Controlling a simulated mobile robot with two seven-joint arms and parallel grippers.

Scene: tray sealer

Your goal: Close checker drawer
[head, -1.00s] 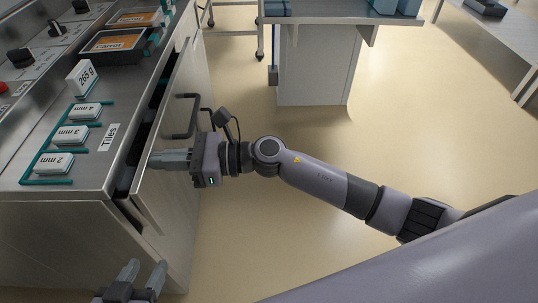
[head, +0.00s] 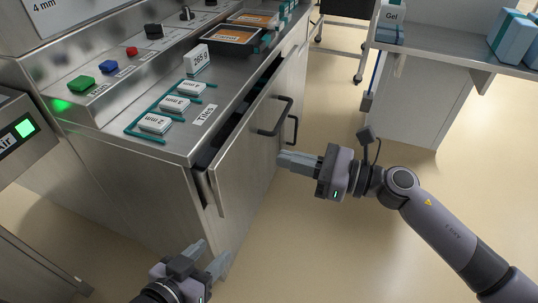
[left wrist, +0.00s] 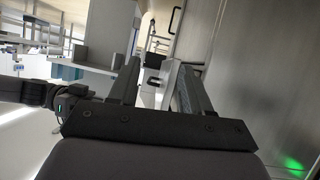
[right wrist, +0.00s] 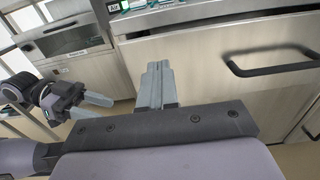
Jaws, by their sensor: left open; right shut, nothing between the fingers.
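The checker drawer (head: 240,148) is in the metal counter under the label "Tiles". It stands slightly open, with a dark gap between its front and the counter. Its black bar handle (head: 276,118) is on the front; the handle also shows in the right wrist view (right wrist: 270,66). My right gripper (head: 282,160) is shut and empty, a little to the right of the drawer front and apart from it. My left gripper (head: 210,255) is open and empty, low near the counter's front corner. Whether anything lies in the drawer is hidden.
White tile blocks (head: 174,104) lie in teal holders on the counter top, with a "265 g" block (head: 196,57) behind them. A second black handle (head: 293,128) is on the counter front further back. A white side table (head: 420,95) stands at right. Floor between is clear.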

